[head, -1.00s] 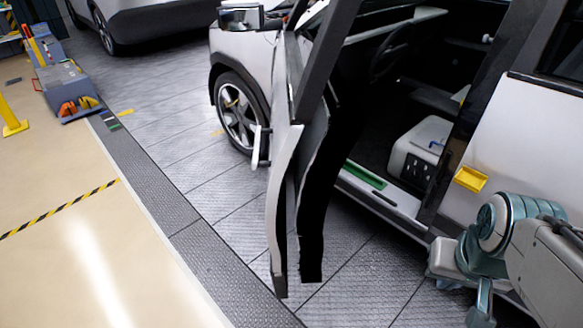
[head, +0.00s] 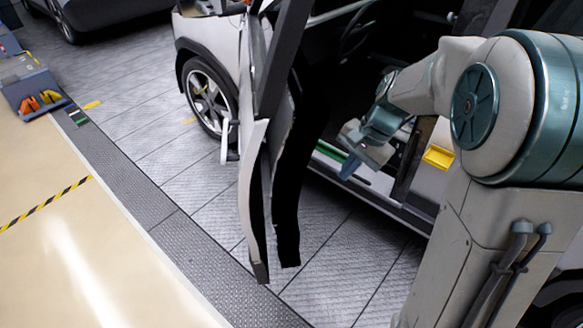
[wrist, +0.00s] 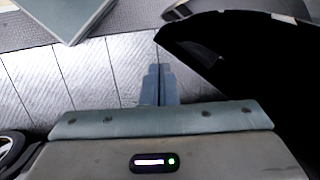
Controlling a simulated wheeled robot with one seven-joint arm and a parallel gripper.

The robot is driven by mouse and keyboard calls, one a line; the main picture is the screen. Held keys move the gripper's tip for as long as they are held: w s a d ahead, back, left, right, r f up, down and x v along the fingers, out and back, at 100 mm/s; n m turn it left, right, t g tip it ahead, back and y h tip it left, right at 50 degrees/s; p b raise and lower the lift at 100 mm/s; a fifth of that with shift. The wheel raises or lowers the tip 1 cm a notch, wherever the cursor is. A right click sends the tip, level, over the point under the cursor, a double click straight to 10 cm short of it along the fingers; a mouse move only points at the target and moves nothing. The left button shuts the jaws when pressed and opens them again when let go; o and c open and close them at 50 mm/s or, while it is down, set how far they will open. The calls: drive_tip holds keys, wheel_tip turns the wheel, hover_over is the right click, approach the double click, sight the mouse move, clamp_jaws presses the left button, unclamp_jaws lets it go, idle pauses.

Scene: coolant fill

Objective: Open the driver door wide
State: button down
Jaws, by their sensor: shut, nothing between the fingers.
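The driver door (head: 252,190) of the white car stands partly open, swung out from the body, with its edge facing me and its inner side (head: 287,200) black. A pale handle (head: 225,140) sticks out on its outer side. My gripper (head: 347,170) is in front of the door opening, to the right of the door's inner side and apart from it in the head view. Its fingers (wrist: 158,84) are together and empty in the wrist view. A large black shape (wrist: 245,50) fills the right of the wrist view; I cannot tell which part it is.
The door sill (head: 380,183) lies behind my gripper, and a yellow piece (head: 438,157) is on the car's side to the right. The front wheel (head: 208,97) is beyond the door. Tiled floor (head: 180,180) left of the door is clear. A tool cart (head: 32,85) stands far left.

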drive_tip(key=w+a+f+m+g+y+p, duration=0.1)
drive_tip(key=w+a+f+m+y+p, duration=0.1)
drive_tip(key=w+f+m, duration=0.4)
drive_tip(key=w+a+f+m+y+p, duration=0.1)
drive_tip(key=w+f+m+y, duration=0.15)
drive_tip(key=w+f, duration=0.7)
drive_tip(key=s+a+f+p, duration=0.1)
drive_tip(key=a+f+p, duration=0.3)
drive_tip(key=a, duration=0.7)
drive_tip(key=shift+s+f+p, duration=0.3)
drive_tip(key=shift+f+p, duration=0.05)
drive_tip(key=shift+f, duration=0.8)
